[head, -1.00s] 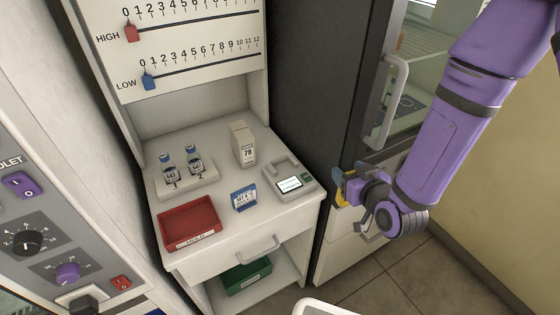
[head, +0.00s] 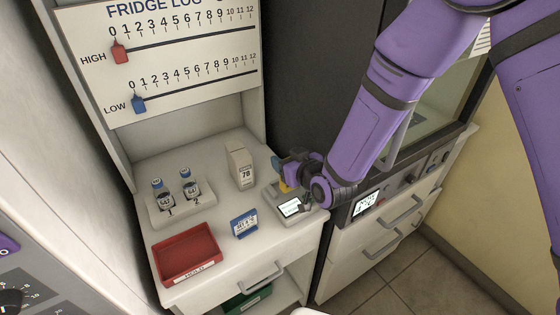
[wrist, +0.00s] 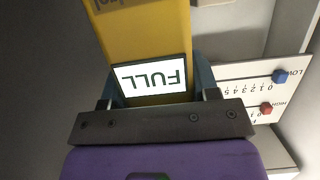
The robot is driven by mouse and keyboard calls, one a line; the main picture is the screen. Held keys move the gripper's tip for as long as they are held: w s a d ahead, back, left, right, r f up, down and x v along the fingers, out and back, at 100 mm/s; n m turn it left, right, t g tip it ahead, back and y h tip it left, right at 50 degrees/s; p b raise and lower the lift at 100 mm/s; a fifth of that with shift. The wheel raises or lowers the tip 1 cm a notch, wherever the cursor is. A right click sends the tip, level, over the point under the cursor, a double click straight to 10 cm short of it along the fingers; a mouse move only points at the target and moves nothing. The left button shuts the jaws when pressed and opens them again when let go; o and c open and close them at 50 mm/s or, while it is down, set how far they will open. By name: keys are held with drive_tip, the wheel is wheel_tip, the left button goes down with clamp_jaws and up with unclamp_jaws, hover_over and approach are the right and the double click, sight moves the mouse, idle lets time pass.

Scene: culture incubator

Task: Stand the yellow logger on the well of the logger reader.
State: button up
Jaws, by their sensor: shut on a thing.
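My gripper (head: 279,172) is shut on the yellow logger (head: 284,186). In the wrist view the logger (wrist: 143,45) fills the space between the jaws, and its screen reads FULL. In the head view it hangs over or just behind the logger reader (head: 290,208), a small grey device with a lit screen at the right end of the counter. My gripper and arm hide part of the reader, and its well cannot be made out. I cannot tell whether the logger touches the reader.
A white box marked 78 (head: 240,165) stands left of my gripper. A blue card (head: 243,223), a red tray (head: 161,263) and a rack (head: 157,219) with two vials share the counter. A board with sliders (head: 180,50) rises behind. The dark fridge side (head: 310,90) is close on the right.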

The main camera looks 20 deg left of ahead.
drive_tip(key=shift+w+a+f, duration=0.7)
drive_tip(key=shift+w+f, duration=0.1)
drive_tip(key=shift+f, duration=0.2)
drive_tip(key=shift+w+a+f, duration=0.7)
drive_tip(key=shift+w+f, duration=0.05)
drive_tip(key=shift+f, duration=0.2)
drive_tip(key=shift+f, duration=0.15)
drive_tip(key=o, duration=0.9)
drive_tip(key=shift+o, duration=0.2)
drive_tip(key=shift+r, duration=0.2)
drive_tip(key=v, duration=1.2)
